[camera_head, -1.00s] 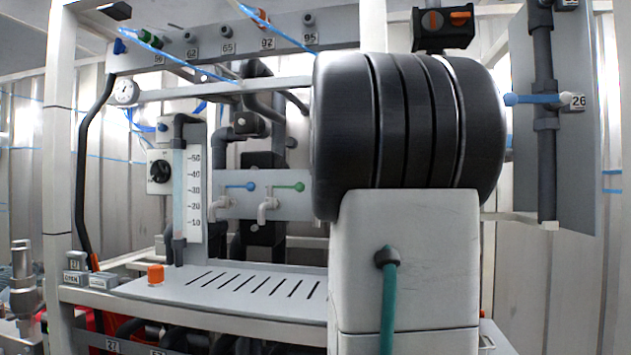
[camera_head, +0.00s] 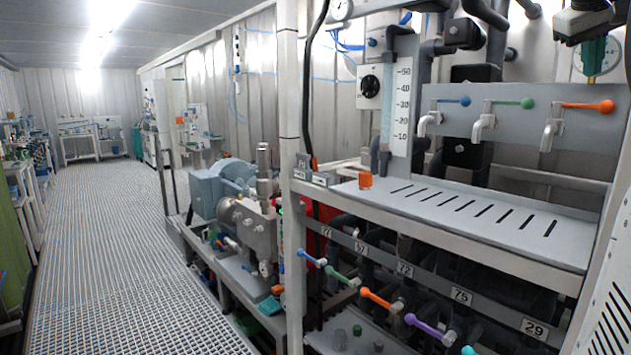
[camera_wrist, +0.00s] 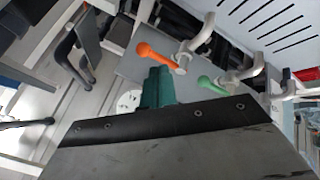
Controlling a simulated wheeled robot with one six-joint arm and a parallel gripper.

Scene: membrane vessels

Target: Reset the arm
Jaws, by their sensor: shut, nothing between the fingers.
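My gripper (camera_head: 592,56) shows at the top right edge of the head view, with teal fingers below a dark housing. Its fingers (camera_wrist: 158,88) also show in the wrist view, shut and empty. They are in front of the grey valve panel and partly cover a round white gauge. The orange-handled tap (camera_head: 556,115) and green-handled tap (camera_head: 490,112) are close by; they also show in the wrist view. The gripper appears apart from them. Most of my arm is outside the head view.
A slotted grey shelf (camera_head: 470,205) juts out below the taps, with a small orange knob (camera_head: 365,180) at its left. Coloured lower valves (camera_head: 375,297) stick out from the rack's front. Pump equipment (camera_head: 240,205) stands left of it. The grated floor aisle (camera_head: 130,260) at left is open.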

